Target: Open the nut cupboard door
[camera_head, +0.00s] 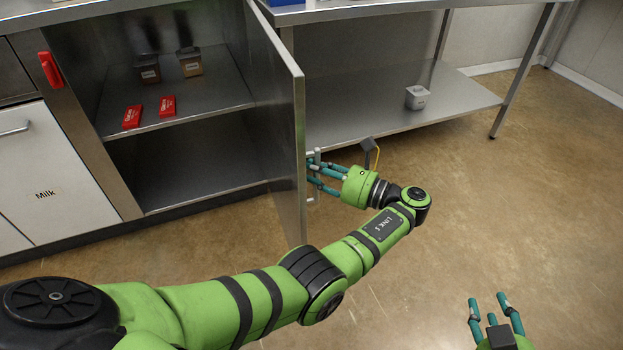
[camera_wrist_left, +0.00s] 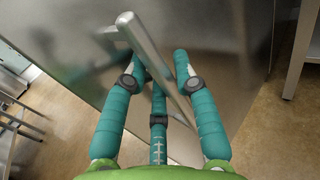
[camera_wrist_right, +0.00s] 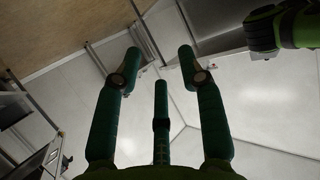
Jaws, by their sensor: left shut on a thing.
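The cupboard door (camera_head: 282,140) is a steel panel standing wide open, roughly square to the cupboard front. Its handle (camera_wrist_left: 155,62) is a straight silver bar on the door's outer face, running between my left fingers in the left wrist view. My left gripper (camera_head: 314,171) is shut on this handle, at the right side of the door. The door's edge hides part of the handle in the head view. My right gripper (camera_head: 489,303) is open and empty, low at the bottom right, away from the door.
Inside the cupboard, two small boxes (camera_head: 190,62) and two red packets (camera_head: 132,117) sit on the shelf (camera_head: 215,100). A milk-labelled white front (camera_head: 50,165) is at left. A steel table (camera_head: 470,97) with a small grey item (camera_head: 417,97) stands behind the door. Floor at right is clear.

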